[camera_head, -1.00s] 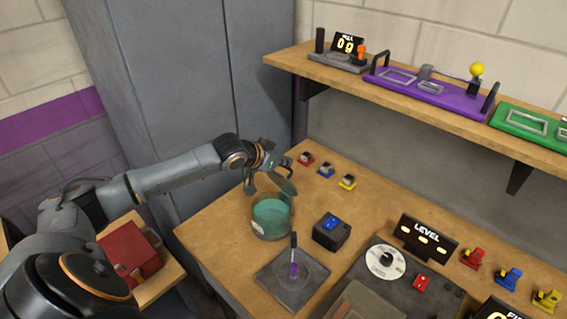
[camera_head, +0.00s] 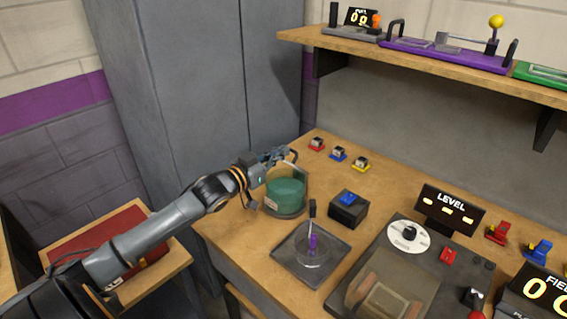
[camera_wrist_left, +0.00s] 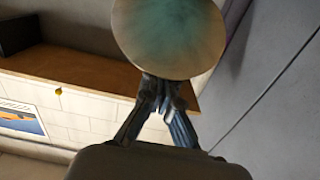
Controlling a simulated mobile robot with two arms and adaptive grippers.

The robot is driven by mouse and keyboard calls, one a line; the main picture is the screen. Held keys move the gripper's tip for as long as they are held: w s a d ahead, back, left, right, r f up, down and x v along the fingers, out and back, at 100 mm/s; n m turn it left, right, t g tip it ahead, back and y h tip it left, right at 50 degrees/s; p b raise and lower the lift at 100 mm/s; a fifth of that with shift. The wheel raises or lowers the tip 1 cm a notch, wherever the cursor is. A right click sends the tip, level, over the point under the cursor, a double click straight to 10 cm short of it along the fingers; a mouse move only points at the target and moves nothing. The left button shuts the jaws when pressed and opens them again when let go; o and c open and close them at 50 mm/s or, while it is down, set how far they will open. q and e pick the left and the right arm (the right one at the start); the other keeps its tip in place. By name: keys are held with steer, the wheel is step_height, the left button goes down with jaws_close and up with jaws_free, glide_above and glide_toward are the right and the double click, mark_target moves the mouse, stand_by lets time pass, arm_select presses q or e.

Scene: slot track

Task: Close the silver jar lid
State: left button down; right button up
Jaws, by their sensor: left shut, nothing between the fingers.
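The jar (camera_head: 286,195), with teal contents, stands near the left end of the wooden workbench in the head view. My left gripper (camera_head: 279,157) is at its back left rim, close above it; whether it touches cannot be told. The lid is hard to make out there, partly hidden behind the gripper. In the left wrist view a pale round disc with a teal tint (camera_wrist_left: 170,38), apparently the lid, is right beyond my left gripper's fingertips (camera_wrist_left: 163,85). The fingers are together and hold nothing. My right gripper is not in view.
A black box with a blue button (camera_head: 348,208) stands right of the jar. A grey plate with a purple-based lever (camera_head: 311,254) is in front. A grey cabinet (camera_head: 190,110) is at the left.

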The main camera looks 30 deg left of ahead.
arm_select(q)
steer(key=s+f+t+b, duration=0.1)
steer(key=f+b, duration=0.1)
steer(key=s+f+t+b, duration=0.2)
steer(key=shift+a+h+b, duration=0.2)
steer(key=shift+h+b, duration=0.1)
steer(key=shift+b, duration=0.05)
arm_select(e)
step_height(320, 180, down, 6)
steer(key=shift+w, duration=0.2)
arm_select(q)
steer(key=shift+s+f, duration=0.2)
steer(key=shift+f, duration=0.15)
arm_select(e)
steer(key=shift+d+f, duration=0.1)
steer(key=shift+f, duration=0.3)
arm_select(q)
steer(key=shift+f+b, duration=0.1)
steer(key=shift+b, duration=0.2)
stand_by(1.1)
